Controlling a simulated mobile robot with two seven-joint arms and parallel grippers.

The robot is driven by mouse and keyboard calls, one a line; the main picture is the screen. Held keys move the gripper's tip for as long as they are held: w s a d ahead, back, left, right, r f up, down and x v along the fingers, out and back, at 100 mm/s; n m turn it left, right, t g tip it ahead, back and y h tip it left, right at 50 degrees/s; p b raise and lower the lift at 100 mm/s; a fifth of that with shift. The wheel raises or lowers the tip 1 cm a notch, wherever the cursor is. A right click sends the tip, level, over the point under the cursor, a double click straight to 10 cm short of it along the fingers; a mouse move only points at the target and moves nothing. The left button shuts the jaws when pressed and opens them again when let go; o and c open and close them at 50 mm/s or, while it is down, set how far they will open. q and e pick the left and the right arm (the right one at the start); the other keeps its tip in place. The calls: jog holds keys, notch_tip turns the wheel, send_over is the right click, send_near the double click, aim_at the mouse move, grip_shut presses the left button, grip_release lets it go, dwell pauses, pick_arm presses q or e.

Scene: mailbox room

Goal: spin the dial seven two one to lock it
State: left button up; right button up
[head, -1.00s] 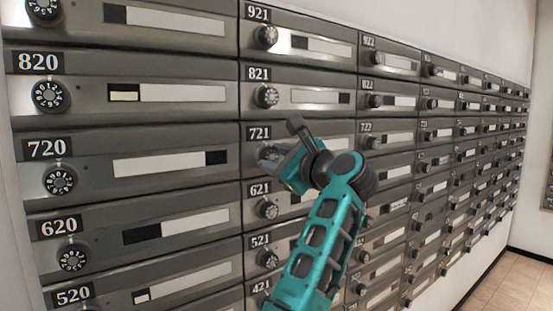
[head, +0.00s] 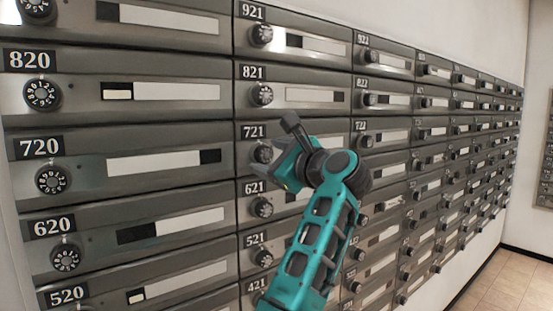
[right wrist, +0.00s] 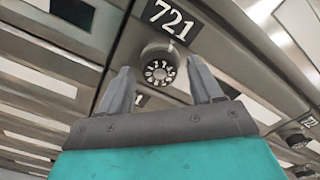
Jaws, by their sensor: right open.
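The box labelled 721 has its number plate (head: 254,132) in the middle of the head view. Its round black dial shows clearly in the right wrist view (right wrist: 160,68), with white numerals, just below the plate. In the head view the dial (head: 262,153) is partly hidden by my gripper. My right gripper (head: 266,163) is in front of box 721. In the right wrist view its two grey fingers (right wrist: 160,78) stand apart, one on each side of the dial. I cannot tell whether they touch it. My left gripper is not in view.
Dial 821 (head: 262,95) is above and dial 621 (head: 262,207) is below. Dial 720 (head: 52,181) is to the left. The mailbox wall (head: 170,195) fills most of the view, with tiled floor (head: 480,285) at the lower right.

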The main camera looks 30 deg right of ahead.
jog(key=s+d, duration=0.1)
jog(key=s, duration=1.1)
jog(key=shift+s+d+b, duration=0.4)
jog(key=shift+b, duration=0.05)
